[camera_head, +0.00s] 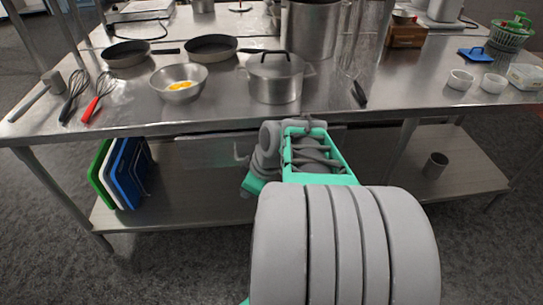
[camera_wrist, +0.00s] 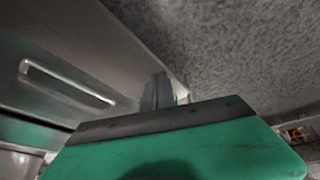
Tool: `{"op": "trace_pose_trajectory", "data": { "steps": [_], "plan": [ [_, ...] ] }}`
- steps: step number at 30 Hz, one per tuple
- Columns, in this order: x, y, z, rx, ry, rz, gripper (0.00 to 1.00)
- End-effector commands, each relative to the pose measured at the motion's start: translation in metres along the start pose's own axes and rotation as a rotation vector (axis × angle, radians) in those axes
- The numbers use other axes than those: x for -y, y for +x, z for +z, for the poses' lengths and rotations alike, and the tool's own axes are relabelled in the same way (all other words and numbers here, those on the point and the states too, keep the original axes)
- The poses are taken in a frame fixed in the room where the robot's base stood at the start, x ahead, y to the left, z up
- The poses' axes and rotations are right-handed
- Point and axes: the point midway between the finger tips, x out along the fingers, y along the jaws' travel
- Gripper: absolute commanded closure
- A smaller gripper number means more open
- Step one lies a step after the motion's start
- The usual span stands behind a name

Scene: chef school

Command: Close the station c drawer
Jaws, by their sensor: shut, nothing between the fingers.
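A steel drawer front (camera_head: 205,150) shows under the front edge of the worktable in the head view, partly hidden by my arm. How far it stands out from the table is hard to tell. In the wrist view a steel panel with a long bar handle (camera_wrist: 65,83) fills the left side; it appears to be the drawer. My gripper (camera_wrist: 160,90) shows in the wrist view with its fingers together and empty, to the right of the handle and apart from it. In the head view its fingertips are hidden behind my arm.
The steel worktable (camera_head: 330,105) holds a lidded pot (camera_head: 275,80), a bowl with yolks (camera_head: 179,83), pans, whisks and small white bowls. Cutting boards (camera_head: 125,172) and a metal cup (camera_head: 435,165) stand on the lower shelf (camera_head: 190,205). Floor in front is clear at the left.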

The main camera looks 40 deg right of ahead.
Motion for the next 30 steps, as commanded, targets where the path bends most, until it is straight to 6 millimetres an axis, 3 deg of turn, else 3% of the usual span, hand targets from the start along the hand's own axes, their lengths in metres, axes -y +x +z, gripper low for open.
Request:
{"op": "trace_pose_trajectory", "data": {
  "steps": [1, 3, 6, 12, 17, 28, 30],
  "plan": [
    [-0.026, -0.012, 0.016, -0.044, -0.045, 0.027, 1.00],
    [-0.054, -0.024, 0.035, -0.106, -0.143, 0.079, 1.00],
    [-0.083, -0.042, 0.060, -0.164, -0.254, 0.163, 1.00],
    [-0.103, -0.055, 0.080, -0.198, -0.349, 0.245, 1.00],
    [-0.106, -0.035, 0.075, -0.199, -0.353, 0.242, 1.00],
    [-0.122, 0.043, 0.057, -0.197, -0.352, 0.239, 1.00],
    [-0.137, 0.038, 0.050, -0.195, -0.353, 0.245, 1.00]
  ]
}}
